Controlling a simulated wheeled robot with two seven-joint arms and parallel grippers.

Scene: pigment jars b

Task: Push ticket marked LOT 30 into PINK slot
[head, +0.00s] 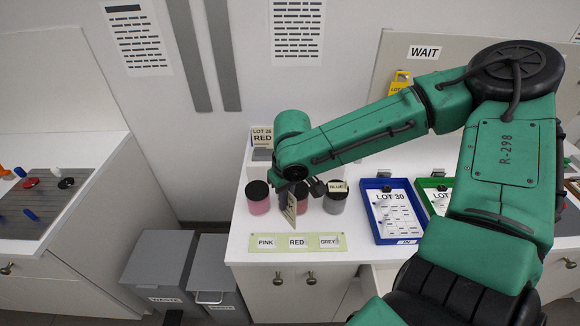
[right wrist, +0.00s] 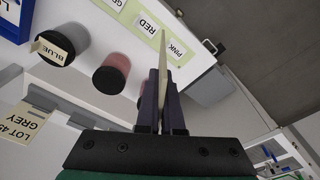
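My right gripper (head: 291,190) points down above the white counter, shut on a thin cream ticket (head: 291,209). In the right wrist view, the ticket (right wrist: 162,55) is edge-on between the dark fingers (right wrist: 165,85); its marking cannot be read. A pale green strip (head: 352,242) with labels PINK, RED and GREY lies at the counter's front edge. The PINK label (head: 266,242) is at its left end. The ticket hangs behind the strip, nearer the RED label; it also overlaps the strip in the right wrist view. Whether it touches anything cannot be told. My left gripper is out of view.
A pink jar (head: 258,199), a partly hidden red jar (right wrist: 111,75) and a grey jar (head: 336,204) with a BLUE ticket (head: 338,186) stand around the gripper. A LOT 28 RED ticket (head: 262,137) stands behind. A blue tray (head: 374,225) holds a LOT 30 sheet (head: 396,205).

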